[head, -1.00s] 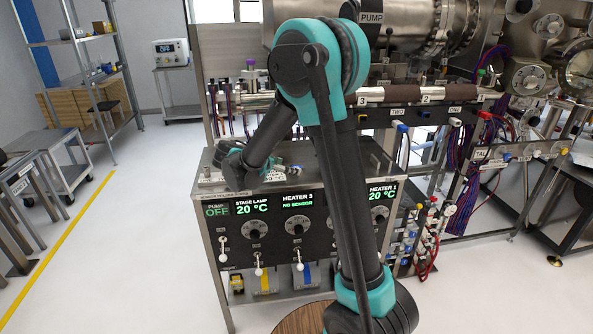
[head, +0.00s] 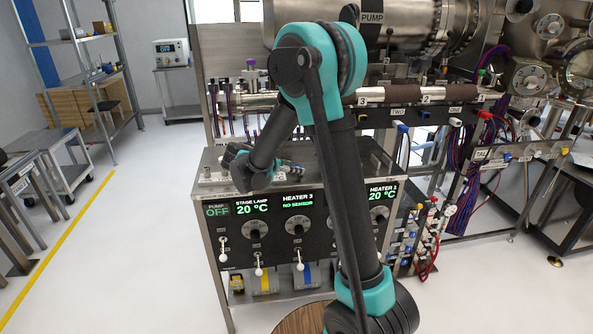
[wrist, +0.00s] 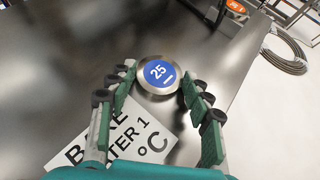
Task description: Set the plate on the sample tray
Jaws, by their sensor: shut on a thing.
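A round steel disc with a blue face marked 25 (wrist: 157,74), which I take to be the plate, sits between the fingertips of my gripper (wrist: 157,84) in the wrist view. The fingers close on it from both sides. In the head view my gripper (head: 285,167) is over the top of the control cabinet (head: 352,160); the disc is too small to make out there. I cannot identify the sample tray in either view.
A white sign reading BAKE HEATER 1 °C (wrist: 120,140) lies below the fingers on a dark metal surface (wrist: 75,60). A coiled cable (wrist: 288,52) lies beyond the surface's edge. Vacuum pipework (head: 415,95) stands behind the cabinet.

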